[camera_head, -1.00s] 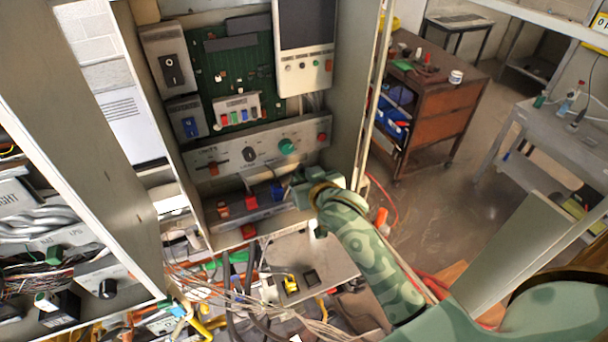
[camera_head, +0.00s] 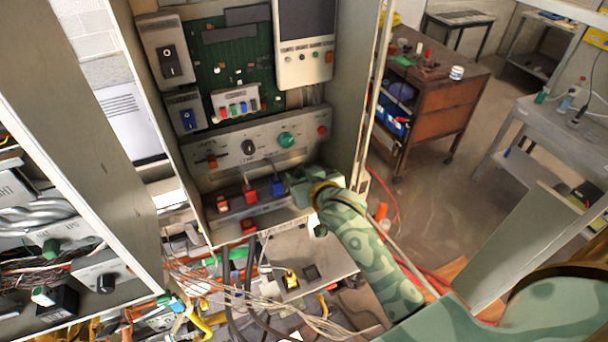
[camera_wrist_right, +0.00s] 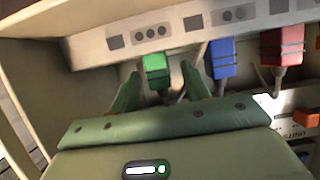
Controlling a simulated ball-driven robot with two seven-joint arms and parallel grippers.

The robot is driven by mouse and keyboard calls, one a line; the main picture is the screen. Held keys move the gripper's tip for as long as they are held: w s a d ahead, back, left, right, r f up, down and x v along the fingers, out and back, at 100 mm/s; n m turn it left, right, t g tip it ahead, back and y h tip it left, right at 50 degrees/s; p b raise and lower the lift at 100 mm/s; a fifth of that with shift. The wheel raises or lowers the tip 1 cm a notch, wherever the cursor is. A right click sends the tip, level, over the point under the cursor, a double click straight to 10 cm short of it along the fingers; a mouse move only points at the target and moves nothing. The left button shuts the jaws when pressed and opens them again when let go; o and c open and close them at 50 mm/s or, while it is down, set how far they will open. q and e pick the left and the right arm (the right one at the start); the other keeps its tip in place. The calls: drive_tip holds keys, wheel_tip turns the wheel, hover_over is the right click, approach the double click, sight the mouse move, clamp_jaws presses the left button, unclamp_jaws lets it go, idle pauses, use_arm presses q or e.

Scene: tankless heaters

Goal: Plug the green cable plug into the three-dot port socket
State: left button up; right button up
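The green plug (camera_wrist_right: 156,72) hangs near the middle of the right wrist view, just below the three-dot socket (camera_wrist_right: 150,33) in the pale strip; a narrow gap seems to lie between them. My right gripper (camera_wrist_right: 158,88) is open, one finger on each side of the green plug, with visible gaps between fingers and plug. In the head view the right gripper (camera_head: 292,183) is at the cabinet's lower shelf, beside the blue plug (camera_head: 277,187); the green plug is not distinguishable there. My left gripper is not in view.
In the right wrist view the blue plug (camera_wrist_right: 222,58) and red plug (camera_wrist_right: 282,46) hang right of the green one, near a two-dot port (camera_wrist_right: 231,15). The control panel (camera_head: 222,146) rises above the shelf. The cabinet's right wall (camera_head: 350,100) stands close to my arm.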

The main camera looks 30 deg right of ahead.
drive_tip(key=d+b+v, duration=0.1)
drive_tip(key=v, duration=1.5)
drive_tip(key=shift+s+a, duration=0.25)
drive_tip(key=shift+a, duration=0.2)
